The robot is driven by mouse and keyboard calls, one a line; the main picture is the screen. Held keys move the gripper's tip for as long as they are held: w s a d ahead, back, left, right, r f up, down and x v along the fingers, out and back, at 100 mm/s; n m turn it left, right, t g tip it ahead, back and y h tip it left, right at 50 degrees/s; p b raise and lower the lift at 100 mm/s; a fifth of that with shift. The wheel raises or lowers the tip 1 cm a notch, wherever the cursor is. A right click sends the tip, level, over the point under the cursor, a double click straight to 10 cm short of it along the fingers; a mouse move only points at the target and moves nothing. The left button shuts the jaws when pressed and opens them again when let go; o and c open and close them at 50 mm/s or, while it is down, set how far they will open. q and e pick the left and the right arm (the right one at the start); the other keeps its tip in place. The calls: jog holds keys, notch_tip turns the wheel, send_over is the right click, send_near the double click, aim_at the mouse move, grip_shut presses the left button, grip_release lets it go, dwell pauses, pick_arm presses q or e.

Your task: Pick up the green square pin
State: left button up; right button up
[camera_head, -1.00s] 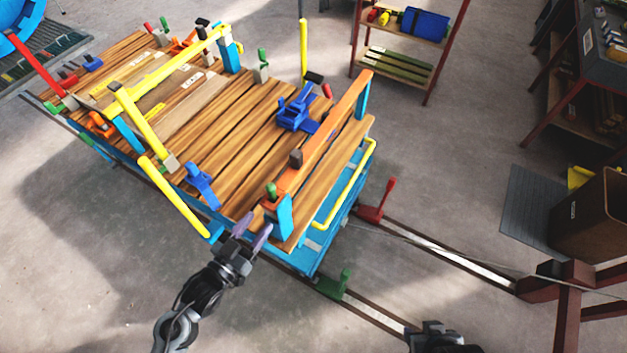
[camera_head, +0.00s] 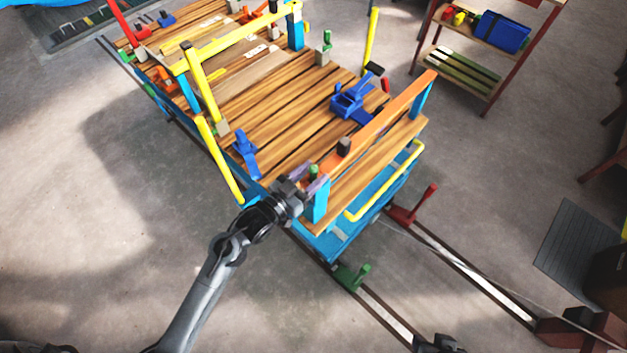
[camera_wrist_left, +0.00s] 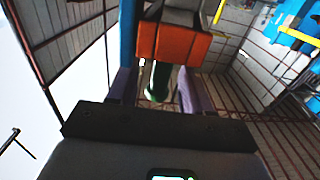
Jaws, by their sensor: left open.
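The green pin (camera_head: 313,170) stands at the near end of the orange bar (camera_head: 385,115), by the cart's front corner. My left gripper (camera_head: 311,183) is open, with its purple fingers at that corner beside the pin. In the left wrist view the green pin (camera_wrist_left: 158,84) shows between the two purple fingers (camera_wrist_left: 158,92), below an orange block (camera_wrist_left: 174,44). I see a gap between the pin and the right finger; contact at the left one is unclear. My right gripper (camera_head: 440,344) seems to be the dark part at the bottom edge, mostly cut off.
The wooden cart deck (camera_head: 290,105) carries blue clamps (camera_head: 352,98) and yellow bars (camera_head: 220,165). A blue post (camera_head: 321,203) stands right below the pin. Rails with a green stop (camera_head: 352,277) and a red stop (camera_head: 412,210) run along the floor. Open floor lies left.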

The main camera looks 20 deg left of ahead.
pick_arm(q)
jog(key=shift+x, duration=1.4)
grip_shut()
jog(key=shift+r, duration=0.1)
